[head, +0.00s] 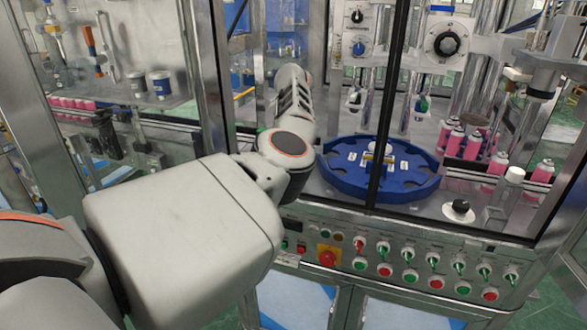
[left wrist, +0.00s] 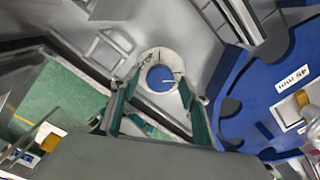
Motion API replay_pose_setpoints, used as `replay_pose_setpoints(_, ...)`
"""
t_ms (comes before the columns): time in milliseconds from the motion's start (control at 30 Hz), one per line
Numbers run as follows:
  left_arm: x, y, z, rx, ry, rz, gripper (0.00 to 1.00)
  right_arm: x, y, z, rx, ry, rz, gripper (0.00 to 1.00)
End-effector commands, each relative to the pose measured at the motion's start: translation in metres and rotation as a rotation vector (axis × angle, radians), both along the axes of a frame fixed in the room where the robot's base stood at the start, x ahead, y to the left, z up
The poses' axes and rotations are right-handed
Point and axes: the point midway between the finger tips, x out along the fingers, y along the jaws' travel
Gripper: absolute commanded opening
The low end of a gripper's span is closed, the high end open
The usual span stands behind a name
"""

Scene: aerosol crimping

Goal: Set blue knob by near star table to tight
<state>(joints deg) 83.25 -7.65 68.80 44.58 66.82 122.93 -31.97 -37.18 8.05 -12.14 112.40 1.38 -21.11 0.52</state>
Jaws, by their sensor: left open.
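The blue knob (left wrist: 160,76) sits on a round white dial plate on the grey deck in the left wrist view, beside the blue star table (left wrist: 247,108). A thin pale mark shows on the knob, but its setting is too small to read. My left gripper (left wrist: 158,98) is open, with its green-padded fingers on either side of the knob in the picture. I cannot tell whether they touch it. In the head view, the star table (head: 418,186) is right of my left arm, and my arm hides this knob and the fingertips. My right gripper is not in view.
A black knob (head: 459,207) stands right of the star table. Another blue knob (head: 358,48) and a large black dial (head: 446,43) are higher up. Pink cans (head: 472,146) stand at right. A button panel (head: 400,265) runs along the front. A dark frame post crosses the star table.

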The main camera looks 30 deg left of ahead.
Motion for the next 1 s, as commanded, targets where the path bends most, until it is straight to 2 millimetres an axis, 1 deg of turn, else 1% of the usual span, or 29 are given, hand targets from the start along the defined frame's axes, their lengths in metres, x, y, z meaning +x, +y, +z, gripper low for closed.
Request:
replay_pose_setpoints(167, 0.001, 0.000, 0.011, 0.001, -0.002, 0.000, 0.45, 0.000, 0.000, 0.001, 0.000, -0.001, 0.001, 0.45)
replay_pose_setpoints(267, 0.001, 0.001, 0.027, 0.001, -0.004, 0.001, 0.45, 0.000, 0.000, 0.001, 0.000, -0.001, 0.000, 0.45)
replay_pose_setpoints(500, 0.001, 0.000, 0.077, 0.000, -0.003, -0.001, 0.45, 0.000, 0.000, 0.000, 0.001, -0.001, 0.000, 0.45)
replay_pose_setpoints(600, 0.000, 0.000, 0.094, 0.001, -0.002, -0.001, 0.45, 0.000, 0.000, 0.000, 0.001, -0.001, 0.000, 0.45)
replay_pose_setpoints(700, 0.000, 0.001, 0.107, 0.001, -0.001, 0.000, 0.45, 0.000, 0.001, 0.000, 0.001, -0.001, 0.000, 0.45)
replay_pose_setpoints(833, 0.000, 0.000, 0.117, -0.001, -0.001, 0.000, 0.45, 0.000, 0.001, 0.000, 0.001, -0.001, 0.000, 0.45)
replay_pose_setpoints(1000, 0.000, 0.000, 0.120, 0.001, 0.001, -0.001, 0.45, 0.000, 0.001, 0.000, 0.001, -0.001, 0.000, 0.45)
